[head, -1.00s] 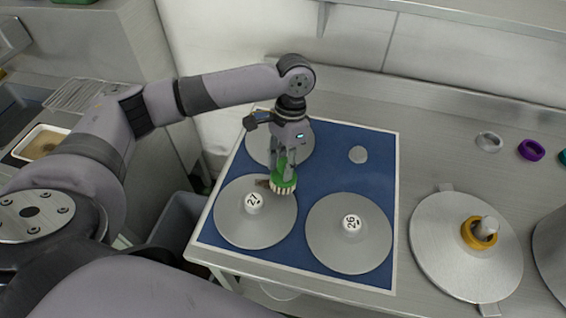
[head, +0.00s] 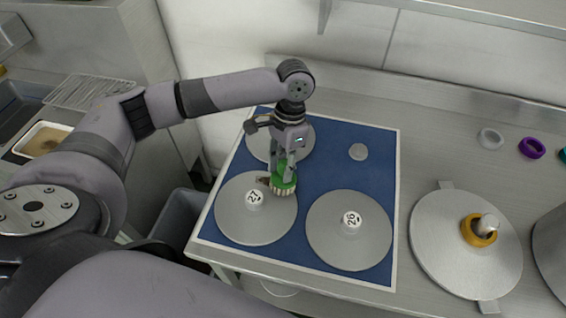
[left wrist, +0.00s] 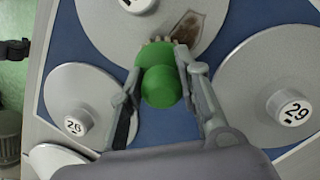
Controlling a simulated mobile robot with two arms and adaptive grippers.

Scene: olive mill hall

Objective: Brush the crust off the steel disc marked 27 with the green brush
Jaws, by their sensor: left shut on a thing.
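The steel disc marked 27 (head: 238,222) lies on a blue mat, with a white numbered knob at its centre. A brown crust patch (head: 263,181) shows on its far side; in the left wrist view the patch (left wrist: 190,32) is beside the bristles. My left gripper (head: 283,170) is shut on the green brush (head: 284,184), also seen in the left wrist view (left wrist: 163,85). The brush points bristles down at the disc's far right edge, just right of the crust. The bristles appear to reach the disc, but contact is not clear. The gripper and brush hide part of the crust.
Disc 26 (head: 350,252) lies right of disc 27. A third disc (head: 262,140) lies behind my gripper; the left wrist view shows it marked 29 (left wrist: 255,85). A small round plate (head: 358,152) lies on the blue mat (head: 330,160). A larger disc with a yellow ring (head: 440,250) stands right.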

